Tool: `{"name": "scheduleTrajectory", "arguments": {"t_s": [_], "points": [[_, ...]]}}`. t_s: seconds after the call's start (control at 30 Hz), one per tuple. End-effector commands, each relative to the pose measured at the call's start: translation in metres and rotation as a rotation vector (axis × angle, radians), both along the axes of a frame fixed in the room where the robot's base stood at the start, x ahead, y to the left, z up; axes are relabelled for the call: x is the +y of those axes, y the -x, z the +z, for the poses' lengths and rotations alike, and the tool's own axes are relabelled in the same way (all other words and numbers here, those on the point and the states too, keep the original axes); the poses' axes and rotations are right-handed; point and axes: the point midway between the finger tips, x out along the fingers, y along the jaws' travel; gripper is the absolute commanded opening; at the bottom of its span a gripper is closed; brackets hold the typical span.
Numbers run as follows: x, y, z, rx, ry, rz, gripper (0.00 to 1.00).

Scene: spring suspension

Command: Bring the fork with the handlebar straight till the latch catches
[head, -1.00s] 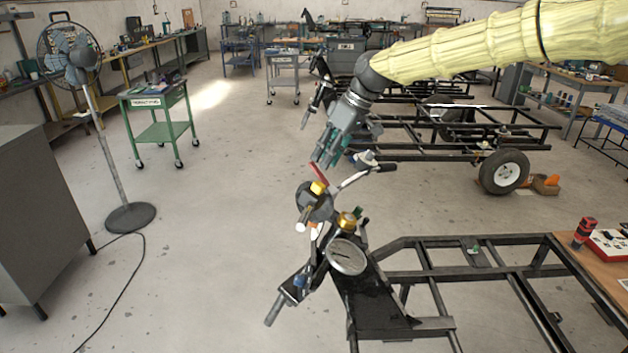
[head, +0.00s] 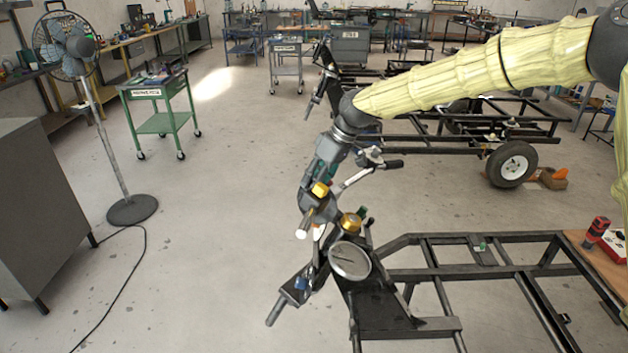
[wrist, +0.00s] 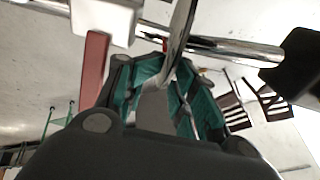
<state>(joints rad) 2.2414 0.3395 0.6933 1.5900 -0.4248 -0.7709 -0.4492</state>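The handlebar (head: 352,180) runs slantwise from a black grip (head: 394,164) at upper right to another grip (head: 273,312) at lower left. My gripper (head: 312,195) is at the upper end of the fork, beside the bar. I cannot make out the latch or whether the fingers touch the bar.
A wooden bench (head: 590,243) with a red and black item (head: 596,232) stands at right. Another wheeled frame (head: 460,140) stands behind my arm. A fan (head: 130,208), grey cabinet (head: 40,220) and green cart (head: 160,122) are at left.

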Motion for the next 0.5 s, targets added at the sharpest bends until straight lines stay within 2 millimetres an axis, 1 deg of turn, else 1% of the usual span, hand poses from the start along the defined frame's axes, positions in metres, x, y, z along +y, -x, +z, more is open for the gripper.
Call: {"name": "scheduleTrajectory", "arguments": {"t_s": [0.1, 0.27, 0.5], "points": [[0.0048, -0.0009, -0.0074, -0.002, 0.001, 0.001, 0.25], [0.0052, 0.0009, -0.0093, -0.006, 0.000, -0.002, 0.25], [0.0056, -0.0025, -0.0128, -0.002, 0.000, -0.001, 0.25]]}}
